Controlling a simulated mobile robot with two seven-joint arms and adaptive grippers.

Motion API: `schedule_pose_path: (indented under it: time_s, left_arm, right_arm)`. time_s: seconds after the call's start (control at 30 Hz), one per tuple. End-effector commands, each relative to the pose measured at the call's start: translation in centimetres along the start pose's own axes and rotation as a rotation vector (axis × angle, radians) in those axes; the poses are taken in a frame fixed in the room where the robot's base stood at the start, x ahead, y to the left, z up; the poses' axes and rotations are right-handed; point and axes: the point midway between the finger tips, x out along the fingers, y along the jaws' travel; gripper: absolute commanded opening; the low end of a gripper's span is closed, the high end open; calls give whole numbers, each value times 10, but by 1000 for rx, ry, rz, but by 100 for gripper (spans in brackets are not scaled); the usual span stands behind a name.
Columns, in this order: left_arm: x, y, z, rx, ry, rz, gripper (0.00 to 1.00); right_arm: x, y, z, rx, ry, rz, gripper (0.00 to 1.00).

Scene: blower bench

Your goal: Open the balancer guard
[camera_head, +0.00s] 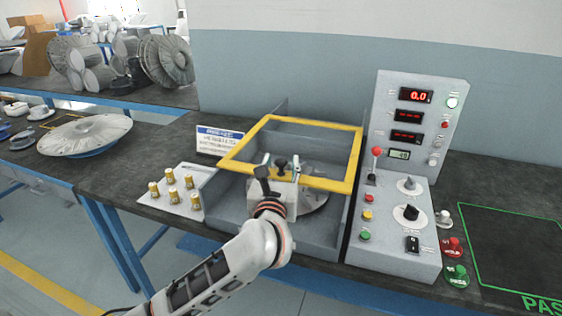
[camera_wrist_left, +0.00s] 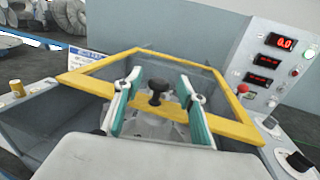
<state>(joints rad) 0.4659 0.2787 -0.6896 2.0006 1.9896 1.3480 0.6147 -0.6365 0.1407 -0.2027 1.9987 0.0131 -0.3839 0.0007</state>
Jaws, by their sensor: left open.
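The balancer guard is a yellow-edged frame (camera_head: 342,186) lying across the top of the grey balancer box (camera_head: 224,205); it looks closed. In the left wrist view its yellow frame (camera_wrist_left: 88,86) spans the picture, with a dark round knob (camera_wrist_left: 157,87) near the front bar. My left gripper (camera_head: 279,168) is over the front bar, open. In the left wrist view its teal-padded fingers (camera_wrist_left: 157,100) stand on either side of the knob, with gaps visible. The gripper partly hides the knob and the front bar in the head view. My right gripper is not in view.
A control panel (camera_head: 376,228) with red displays and a red-tipped lever (camera_head: 376,153) stands close on the right. Several brass pieces (camera_head: 170,177) sit on a plate at left, near a blue-and-white sign (camera_head: 219,140). A green-outlined bench area (camera_head: 510,245) is clear.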

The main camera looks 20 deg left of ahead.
Motion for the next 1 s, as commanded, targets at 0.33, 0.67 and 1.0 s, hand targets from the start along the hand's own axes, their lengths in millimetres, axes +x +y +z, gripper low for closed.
schedule_pose_path:
  time_s: [0.33, 0.67, 1.0]
  left_arm:
    - [14, 0, 0, 0, 1, 1, 40]
    - [14, 0, 0, 0, 0, 0, 0]
    - [61, -10, -5, 0, 2, 3, 0]
  right_arm:
    - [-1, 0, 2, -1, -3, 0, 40]
    - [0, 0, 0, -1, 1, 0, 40]
    - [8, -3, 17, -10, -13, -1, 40]
